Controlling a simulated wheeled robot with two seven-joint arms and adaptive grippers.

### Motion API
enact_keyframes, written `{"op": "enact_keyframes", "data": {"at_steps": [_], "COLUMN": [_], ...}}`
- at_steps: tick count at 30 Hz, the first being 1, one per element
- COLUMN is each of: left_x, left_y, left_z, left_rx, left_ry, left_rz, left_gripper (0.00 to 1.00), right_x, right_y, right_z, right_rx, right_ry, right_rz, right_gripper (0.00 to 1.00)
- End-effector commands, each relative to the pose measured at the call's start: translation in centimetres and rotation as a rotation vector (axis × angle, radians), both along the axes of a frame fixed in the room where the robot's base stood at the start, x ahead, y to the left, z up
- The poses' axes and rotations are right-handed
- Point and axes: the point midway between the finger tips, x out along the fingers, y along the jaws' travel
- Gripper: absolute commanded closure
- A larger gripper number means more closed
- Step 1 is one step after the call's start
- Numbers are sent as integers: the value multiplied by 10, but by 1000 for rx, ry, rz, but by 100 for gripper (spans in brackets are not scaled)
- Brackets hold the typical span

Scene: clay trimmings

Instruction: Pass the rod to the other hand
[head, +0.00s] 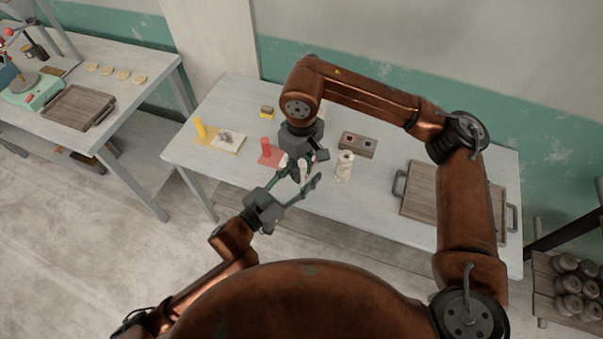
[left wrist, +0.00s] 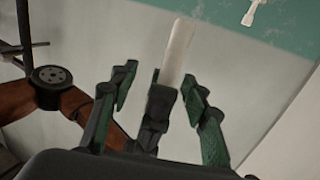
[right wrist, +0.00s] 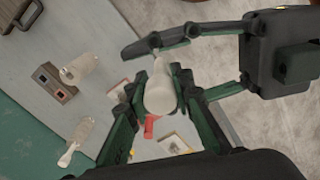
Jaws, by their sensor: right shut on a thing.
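The rod is a pale cream cylinder; it shows in the left wrist view (left wrist: 179,48) and, nearly end-on, in the right wrist view (right wrist: 159,97). My right gripper (right wrist: 163,88) is shut on it above the table. My left gripper (head: 297,183) is open, its fingers spread either side of the rod and right fingertips in the left wrist view (left wrist: 163,98). I see a gap on both sides there, so the left fingers do not appear to touch the rod. In the head view the rod (head: 303,172) is mostly hidden between the grippers.
On the table (head: 235,98) stand a red cylinder (head: 265,147) on a red mat, a yellow cylinder (head: 200,127) on a yellow mat, a white ridged cylinder (head: 345,165) and a block with two holes (head: 357,145). A wooden tray (head: 418,190) lies at the right.

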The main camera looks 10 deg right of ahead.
Motion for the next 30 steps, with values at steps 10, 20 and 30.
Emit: {"op": "enact_keyframes", "data": {"at_steps": [10,20,30], "left_x": [0,-1,-1], "left_y": [0,-1,0], "left_z": [0,0,0], "left_rx": [0,-2,-1], "left_ry": [0,0,0], "left_rz": [0,-3,-2], "left_gripper": [82,100,63], "right_x": [0,1,1], "right_y": [0,0,0], "right_z": [0,0,0], "right_rx": [0,2,1], "right_ry": [0,-4,-3], "right_rz": [0,0,0], "right_gripper": [100,100,100]}}
